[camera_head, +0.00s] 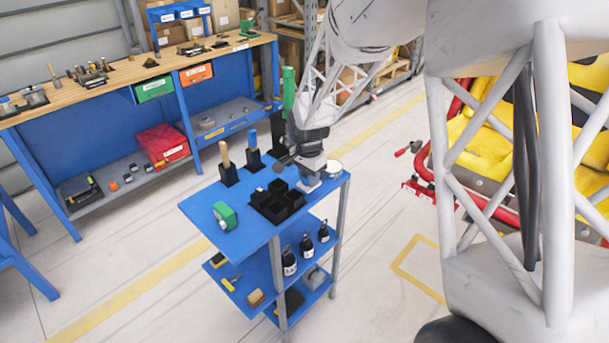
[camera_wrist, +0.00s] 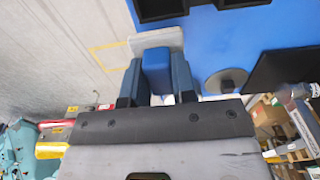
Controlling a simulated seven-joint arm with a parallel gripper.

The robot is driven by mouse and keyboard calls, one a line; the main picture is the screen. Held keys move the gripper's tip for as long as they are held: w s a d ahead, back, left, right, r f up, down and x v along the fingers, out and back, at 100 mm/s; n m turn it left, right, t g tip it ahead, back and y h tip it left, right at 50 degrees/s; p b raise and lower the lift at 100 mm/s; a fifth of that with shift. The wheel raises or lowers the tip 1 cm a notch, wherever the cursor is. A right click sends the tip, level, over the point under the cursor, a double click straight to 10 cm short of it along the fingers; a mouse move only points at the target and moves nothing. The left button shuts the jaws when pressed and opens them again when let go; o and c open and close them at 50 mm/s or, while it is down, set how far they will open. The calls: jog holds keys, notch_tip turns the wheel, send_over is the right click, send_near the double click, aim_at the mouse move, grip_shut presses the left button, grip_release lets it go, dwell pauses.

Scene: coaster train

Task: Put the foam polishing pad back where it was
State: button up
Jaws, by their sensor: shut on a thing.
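My gripper (camera_wrist: 155,82) is over the right end of the blue trolley's top (camera_head: 250,232), beside the black compartment tray (camera_head: 278,205). It is shut on a blue block (camera_wrist: 155,68) with a pale grey slab (camera_wrist: 156,40) at its far end. This seems to be the foam polishing pad, though I cannot be sure. In the head view the pale slab (camera_head: 309,184) is low, close to the trolley top; I cannot tell whether it touches. A white round thing (camera_head: 334,167) lies just right of my gripper at the trolley edge.
A green and grey object (camera_head: 224,215) lies left of the tray. Upright tools with wooden (camera_head: 226,160) and blue (camera_head: 252,140) handles stand at the back. Dark bottles (camera_head: 289,262) are on the lower shelf. A workbench (camera_head: 120,85) stands behind.

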jog(key=shift+w+a+f, duration=0.1)
jog(key=shift+w+a, duration=0.1)
jog(key=shift+w, duration=0.7)
jog(key=shift+w+a+f, duration=0.1)
jog(key=shift+w+a, duration=0.1)
jog(key=shift+w, duration=0.75)
jog(key=shift+w+a, duration=0.2)
jog(key=shift+w, duration=0.7)
jog(key=shift+f, duration=1.8)
jog(key=shift+f, duration=0.1)
jog(key=o, duration=0.9)
notch_tip(320, 180, up, 12)
jog(key=shift+s+a+r, duration=0.1)
jog(key=shift+s+r, duration=0.05)
